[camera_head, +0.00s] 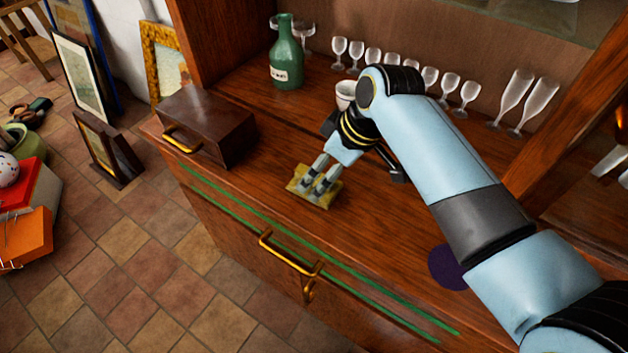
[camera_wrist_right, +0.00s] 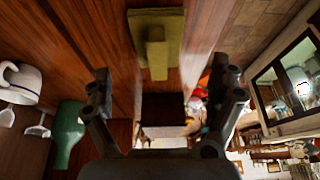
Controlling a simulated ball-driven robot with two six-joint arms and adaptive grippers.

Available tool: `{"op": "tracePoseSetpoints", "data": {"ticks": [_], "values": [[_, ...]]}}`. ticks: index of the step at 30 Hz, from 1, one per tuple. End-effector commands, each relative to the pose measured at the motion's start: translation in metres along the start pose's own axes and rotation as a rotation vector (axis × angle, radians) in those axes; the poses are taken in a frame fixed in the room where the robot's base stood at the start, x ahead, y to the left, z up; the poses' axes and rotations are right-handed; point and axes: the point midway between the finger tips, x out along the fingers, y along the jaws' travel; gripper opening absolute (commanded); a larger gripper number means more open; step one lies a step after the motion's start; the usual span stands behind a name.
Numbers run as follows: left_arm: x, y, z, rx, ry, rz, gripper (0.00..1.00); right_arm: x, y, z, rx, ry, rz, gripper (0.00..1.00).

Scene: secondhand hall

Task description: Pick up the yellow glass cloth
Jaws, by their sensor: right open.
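The yellow glass cloth (camera_head: 298,187) lies on the wooden cabinet top near its front edge. In the right wrist view the cloth (camera_wrist_right: 170,22) is at the top, flat with a raised, folded part in its middle. My right gripper (camera_head: 318,187) shows in front of the cloth in the head view and covers part of it. Its two fingers are spread wide in the right wrist view (camera_wrist_right: 165,95), with nothing held between them. I cannot tell whether the fingertips touch the cloth. My left gripper is out of view.
A dark brown box (camera_head: 208,122) stands left of the cloth. A green bottle (camera_head: 287,58) and a row of stemmed glasses (camera_head: 373,56) stand behind, with a white cup (camera_head: 345,92) near my wrist. A dark purple round piece (camera_head: 446,268) lies right.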

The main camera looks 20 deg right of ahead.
Motion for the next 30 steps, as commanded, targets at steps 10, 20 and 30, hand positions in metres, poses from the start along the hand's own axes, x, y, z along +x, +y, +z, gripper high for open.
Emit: {"op": "tracePoseSetpoints", "data": {"ticks": [10, 20, 30], "values": [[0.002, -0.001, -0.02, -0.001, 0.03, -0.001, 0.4, 0.043, 0.002, -0.007, 0.001, -0.001, 0.0, 0.92], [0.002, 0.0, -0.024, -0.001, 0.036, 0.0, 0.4, 0.054, 0.002, -0.007, 0.0, 0.0, 0.001, 0.92], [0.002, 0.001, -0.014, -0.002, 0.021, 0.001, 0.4, 0.054, 0.002, -0.007, 0.0, 0.0, 0.001, 0.52]]}}
